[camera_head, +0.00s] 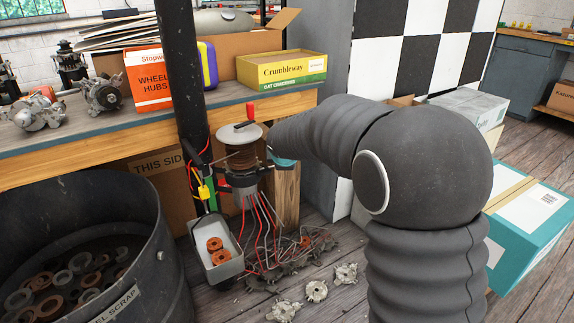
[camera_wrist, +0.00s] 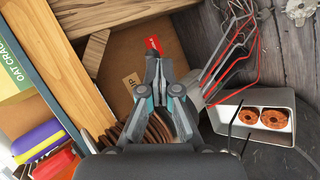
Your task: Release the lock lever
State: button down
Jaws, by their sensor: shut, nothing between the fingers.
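The lock lever (camera_head: 250,111) appears to be the short upright red handle above the round grey plate (camera_head: 238,134) of the winding fixture, in the head view. Below the plate are a coil and a grey body with red and grey wires hanging down. My gripper (camera_head: 277,158) is at the fixture's right side, below the red handle and mostly hidden by my arm. In the wrist view my gripper (camera_wrist: 153,62) is shut and empty. A small red patch shows just past its tips; I cannot tell what it belongs to. Copper-brown windings (camera_wrist: 150,130) show behind the fingers.
A black post (camera_head: 183,85) stands left of the fixture. A grey tray (camera_head: 216,260) with orange-brown rings is below it. The scrap drum (camera_head: 150,255) is at the lower left. The workbench (camera_head: 120,116) with boxes runs behind. Metal parts lie on the floor.

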jog(key=shift+s+a, duration=0.25)
jog(key=d+p+v, duration=0.2)
jog(key=d+v, duration=0.1)
jog(key=v, duration=1)
jog(key=shift+r, duration=0.3)
jog(key=shift+s+d, duration=0.1)
